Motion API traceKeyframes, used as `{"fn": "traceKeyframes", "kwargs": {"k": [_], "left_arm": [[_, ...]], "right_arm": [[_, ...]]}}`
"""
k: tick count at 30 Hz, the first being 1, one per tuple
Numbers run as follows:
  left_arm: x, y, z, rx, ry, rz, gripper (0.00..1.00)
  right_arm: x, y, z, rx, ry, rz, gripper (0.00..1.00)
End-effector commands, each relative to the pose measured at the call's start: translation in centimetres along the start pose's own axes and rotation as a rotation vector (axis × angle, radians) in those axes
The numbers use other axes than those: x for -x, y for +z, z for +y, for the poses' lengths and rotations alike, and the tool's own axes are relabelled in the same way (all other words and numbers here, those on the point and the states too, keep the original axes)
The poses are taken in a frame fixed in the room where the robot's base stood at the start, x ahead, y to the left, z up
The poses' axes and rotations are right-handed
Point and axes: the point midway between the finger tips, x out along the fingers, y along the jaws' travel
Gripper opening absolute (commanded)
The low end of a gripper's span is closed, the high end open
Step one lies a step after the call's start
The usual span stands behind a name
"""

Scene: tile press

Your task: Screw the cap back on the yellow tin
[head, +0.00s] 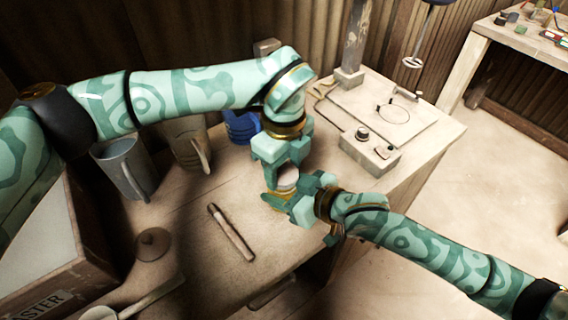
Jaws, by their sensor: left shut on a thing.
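The yellow tin (285,191) stands near the middle of the bench, mostly hidden between my two grippers. A pale round cap (289,175) shows at its top. My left gripper (279,178) comes down from above and is shut on the cap. The picture does not show whether the cap is seated or only resting there. My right gripper (284,199) reaches in from the right at the tin's side, with its fingers close around the lower part. Whether they press on the tin is hidden.
A wooden-handled tool (231,233) and a brown round lid (153,244) lie in front. The press base (375,152) is at the back right. A crate (62,270) stands at left.

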Motion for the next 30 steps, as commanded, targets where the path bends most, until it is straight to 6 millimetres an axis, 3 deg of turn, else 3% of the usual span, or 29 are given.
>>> {"fn": "traceKeyframes", "kwargs": {"k": [10, 11, 12, 21, 30], "left_arm": [[-0.72, 0.0, -0.01, -0.001, -0.001, 0.0, 0.33], [-0.69, 0.0, -0.02, -0.002, -0.001, 0.0, 0.33], [-0.67, 0.01, -0.02, -0.017, -0.001, -0.001, 0.33], [-0.66, 0.1, 0.13, -0.522, 0.0, 0.0, 0.33], [-0.7, 0.1, 0.15, -0.568, 0.001, 0.001, 0.33]], "right_arm": [[0.0, 0.05, 0.0, 0.0, 0.0, -0.001, 0.17], [0.0, 0.05, 0.0, 0.0, 0.0, -0.001, 0.0], [0.0, 0.05, 0.0, 0.0, 0.0, -0.001, 0.0], [0.0, 0.06, 0.0, 0.0, 0.0, -0.001, 0.0], [0.0, 0.07, 0.01, 0.0, 0.0, -0.002, 0.0]]}}
